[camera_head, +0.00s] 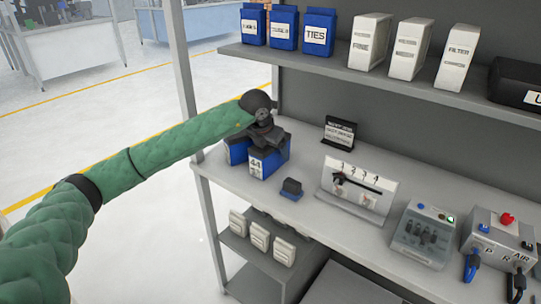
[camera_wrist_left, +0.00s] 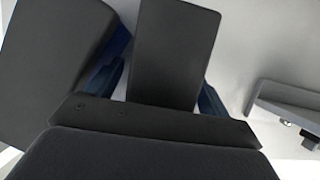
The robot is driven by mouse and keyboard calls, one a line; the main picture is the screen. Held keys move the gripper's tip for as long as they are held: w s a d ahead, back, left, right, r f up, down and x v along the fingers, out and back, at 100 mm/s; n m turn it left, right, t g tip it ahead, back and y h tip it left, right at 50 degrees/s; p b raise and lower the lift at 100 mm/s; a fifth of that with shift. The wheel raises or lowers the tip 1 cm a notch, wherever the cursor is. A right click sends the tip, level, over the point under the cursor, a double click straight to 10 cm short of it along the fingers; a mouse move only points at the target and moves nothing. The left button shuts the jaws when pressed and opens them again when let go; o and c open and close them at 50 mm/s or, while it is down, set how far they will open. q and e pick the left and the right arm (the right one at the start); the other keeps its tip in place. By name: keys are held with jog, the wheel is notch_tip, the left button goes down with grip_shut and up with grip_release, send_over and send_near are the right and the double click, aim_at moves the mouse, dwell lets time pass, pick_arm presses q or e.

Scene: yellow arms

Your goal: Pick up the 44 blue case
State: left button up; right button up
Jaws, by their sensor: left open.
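The 44 blue case (camera_head: 257,170), with a dark top and a white label reading 44, stands upright on the bench near its left end. My left gripper (camera_head: 266,138) is right above it, open, with its fingers hidden or hard to make out in the head view. In the left wrist view, the dark top of a case (camera_wrist_left: 172,50) lies between two blue parts, just ahead of the gripper body. I cannot tell whether the fingers touch it. My right gripper is not in view.
Another blue case (camera_head: 238,152) stands close to the left of the 44 case. A small dark-and-blue block (camera_head: 291,189) lies to the right, before a white board (camera_head: 357,187) and a control box (camera_head: 424,234). A shelf (camera_head: 330,65) with boxes hangs above the bench.

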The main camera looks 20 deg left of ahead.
pick_arm(q)
jog(key=c, duration=1.3)
jog(key=shift+c, duration=0.3)
jog(key=shift+r, duration=0.15)
